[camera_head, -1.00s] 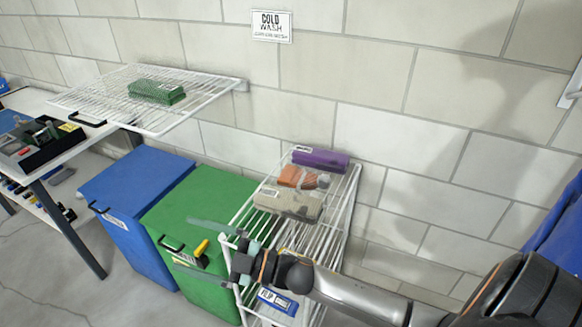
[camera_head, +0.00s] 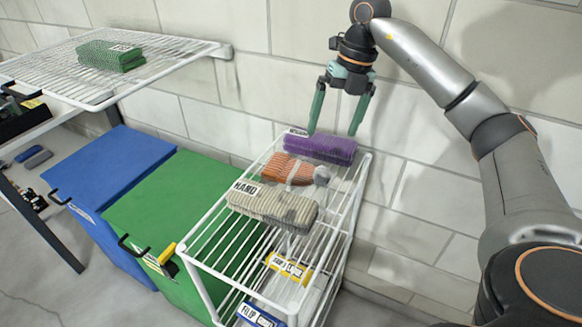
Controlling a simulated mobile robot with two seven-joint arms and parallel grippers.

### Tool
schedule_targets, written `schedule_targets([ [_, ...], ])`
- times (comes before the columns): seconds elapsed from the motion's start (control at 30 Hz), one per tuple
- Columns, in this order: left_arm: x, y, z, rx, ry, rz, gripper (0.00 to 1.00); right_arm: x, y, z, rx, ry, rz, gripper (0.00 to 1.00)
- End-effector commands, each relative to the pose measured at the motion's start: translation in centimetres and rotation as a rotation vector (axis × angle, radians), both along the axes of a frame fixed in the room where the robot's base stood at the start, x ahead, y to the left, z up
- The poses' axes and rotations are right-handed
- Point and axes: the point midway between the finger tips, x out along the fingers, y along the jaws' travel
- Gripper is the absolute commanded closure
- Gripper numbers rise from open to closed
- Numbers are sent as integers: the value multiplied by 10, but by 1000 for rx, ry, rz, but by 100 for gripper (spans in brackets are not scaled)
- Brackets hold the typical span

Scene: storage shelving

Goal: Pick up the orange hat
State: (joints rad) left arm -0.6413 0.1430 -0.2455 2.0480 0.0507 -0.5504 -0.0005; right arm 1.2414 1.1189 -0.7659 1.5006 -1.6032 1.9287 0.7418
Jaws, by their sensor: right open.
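An orange knitted hat (camera_head: 286,169) lies on the top rack of the white wire shelf (camera_head: 205,257). A purple folded item (camera_head: 320,147) lies behind it and a grey-beige folded item (camera_head: 272,205) lies in front of it. A small grey part (camera_head: 321,175) sits at the hat's right end. My right gripper (camera_head: 331,133) points down with its fingers spread wide, at the purple item's upper edge in the picture. It is empty. Whether its tips touch the purple item cannot be told. My left gripper is not in view.
Yellow-labelled (camera_head: 288,268) and blue-labelled (camera_head: 260,316) items lie lower in the shelf. A green bin (camera_head: 170,205) and a blue bin (camera_head: 105,165) stand to the left. A wall rack (camera_head: 190,48) holds a green folded item (camera_head: 110,56). The block wall is close behind.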

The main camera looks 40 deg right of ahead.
Motion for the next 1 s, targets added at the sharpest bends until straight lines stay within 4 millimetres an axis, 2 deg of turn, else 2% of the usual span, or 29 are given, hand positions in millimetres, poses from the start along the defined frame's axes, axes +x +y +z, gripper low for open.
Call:
schedule_targets([
  [0.3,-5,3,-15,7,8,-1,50,2,6,-53,-9,6,-7,0],
  [0.57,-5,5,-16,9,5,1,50,5,10,-74,-8,5,-6,0],
  [0.8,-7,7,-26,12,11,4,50,9,16,-109,-7,6,-4,0],
  [1.0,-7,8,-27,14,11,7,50,11,18,-120,-7,3,-4,0],
])
